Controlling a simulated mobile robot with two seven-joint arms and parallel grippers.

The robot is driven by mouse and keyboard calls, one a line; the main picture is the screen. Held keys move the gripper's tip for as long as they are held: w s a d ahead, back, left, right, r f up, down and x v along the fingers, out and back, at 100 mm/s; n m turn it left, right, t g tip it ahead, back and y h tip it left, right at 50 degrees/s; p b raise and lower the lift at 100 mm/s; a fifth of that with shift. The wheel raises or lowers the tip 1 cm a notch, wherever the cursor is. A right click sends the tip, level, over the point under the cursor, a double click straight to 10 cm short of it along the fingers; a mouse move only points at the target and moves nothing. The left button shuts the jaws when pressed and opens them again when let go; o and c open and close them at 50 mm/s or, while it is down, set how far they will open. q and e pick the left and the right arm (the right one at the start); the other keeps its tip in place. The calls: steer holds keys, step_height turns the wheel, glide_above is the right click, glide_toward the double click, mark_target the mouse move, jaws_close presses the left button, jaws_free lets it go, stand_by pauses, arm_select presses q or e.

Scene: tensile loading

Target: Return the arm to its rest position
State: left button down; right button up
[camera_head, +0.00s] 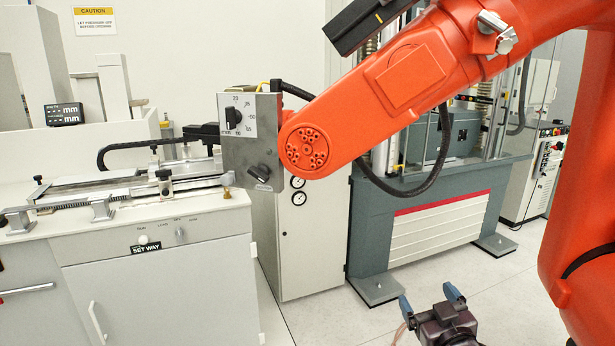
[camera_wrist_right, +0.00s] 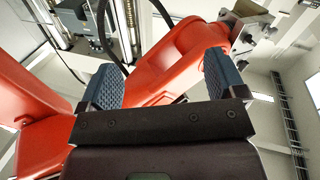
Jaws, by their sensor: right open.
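My right gripper (camera_head: 429,301) shows low in the head view, right of the middle, with a dark body and two blue fingers pointing up. The fingers are apart and nothing shows between them. In the right wrist view the gripper (camera_wrist_right: 163,78) also stands open and empty, its blue ribbed pads wide apart. The gripper is in front of the grey testing machine and appears clear of it. The rest of the right arm is below the picture. My left gripper is not in view.
A big orange jointed arm (camera_head: 408,80) spans the upper right; it also shows beyond the fingers in the right wrist view (camera_wrist_right: 180,62). A bench (camera_head: 150,283) with a measuring fixture stands left. A grey testing machine (camera_head: 400,240) stands behind. Open floor (camera_head: 335,322) lies between.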

steer(key=s+d+f+m+g+h, duration=0.2)
steer(key=s+f+g, duration=0.4)
steer(key=s+f, duration=1.9)
steer(key=shift+s+d+f+m+g, duration=0.15)
steer(key=shift+s+d+m+g, duration=0.3)
steer(key=shift+s+d, duration=0.5)
steer(key=shift+w, duration=0.15)
jaws_close()
steer(key=shift+d, duration=0.15)
stand_by(0.7)
